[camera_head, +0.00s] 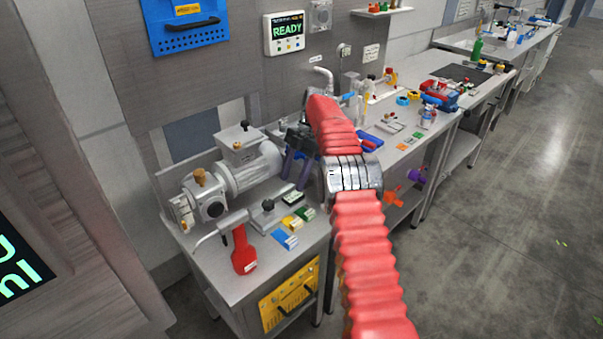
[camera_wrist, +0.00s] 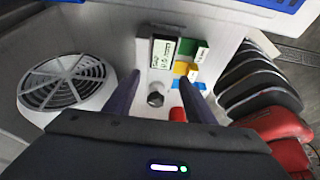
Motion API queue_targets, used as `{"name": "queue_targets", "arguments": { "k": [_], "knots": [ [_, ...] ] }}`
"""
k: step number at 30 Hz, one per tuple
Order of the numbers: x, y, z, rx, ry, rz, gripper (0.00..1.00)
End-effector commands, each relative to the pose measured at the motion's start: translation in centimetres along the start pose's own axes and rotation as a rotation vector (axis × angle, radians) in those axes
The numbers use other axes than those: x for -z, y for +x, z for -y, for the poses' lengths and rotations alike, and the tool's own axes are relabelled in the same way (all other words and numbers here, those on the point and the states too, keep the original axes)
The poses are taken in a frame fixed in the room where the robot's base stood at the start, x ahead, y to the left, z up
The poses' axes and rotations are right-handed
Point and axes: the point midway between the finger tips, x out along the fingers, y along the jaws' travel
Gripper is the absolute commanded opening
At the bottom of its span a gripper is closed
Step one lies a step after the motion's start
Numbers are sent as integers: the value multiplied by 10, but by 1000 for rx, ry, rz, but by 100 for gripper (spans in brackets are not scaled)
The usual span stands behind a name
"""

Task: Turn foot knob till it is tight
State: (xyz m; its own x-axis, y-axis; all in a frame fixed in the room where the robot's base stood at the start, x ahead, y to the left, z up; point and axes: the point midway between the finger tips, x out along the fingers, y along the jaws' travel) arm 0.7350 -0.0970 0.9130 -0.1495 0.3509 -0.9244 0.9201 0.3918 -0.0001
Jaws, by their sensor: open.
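In the head view a dark knob (camera_head: 268,205) on a grey plate, likely the same one, stands right of the motor (camera_head: 250,170). My gripper (camera_head: 296,178) is open above the bench beside the motor. In the wrist view its dark fingers (camera_wrist: 159,80) spread either side of the knob, apart from it, with nothing between them. I cannot tell their height above it.
The motor's fan cover (camera_wrist: 65,85) is close on the left in the wrist view. Green, yellow and blue blocks (camera_wrist: 187,70) lie right of the display. A red can (camera_head: 243,252) stands near the bench's front edge. A wall panel (camera_head: 288,33) reads READY.

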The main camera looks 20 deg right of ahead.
Motion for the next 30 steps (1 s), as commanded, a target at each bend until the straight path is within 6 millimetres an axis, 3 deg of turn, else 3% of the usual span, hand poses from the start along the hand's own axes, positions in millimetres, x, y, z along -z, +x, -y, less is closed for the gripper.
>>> {"name": "queue_targets", "arguments": {
  "k": [15, 30],
  "knots": [
    [-22, -8, -2, -2, 0, 0, 50],
    [-30, -12, 1, -1, 0, 1, 50]
  ]
}}
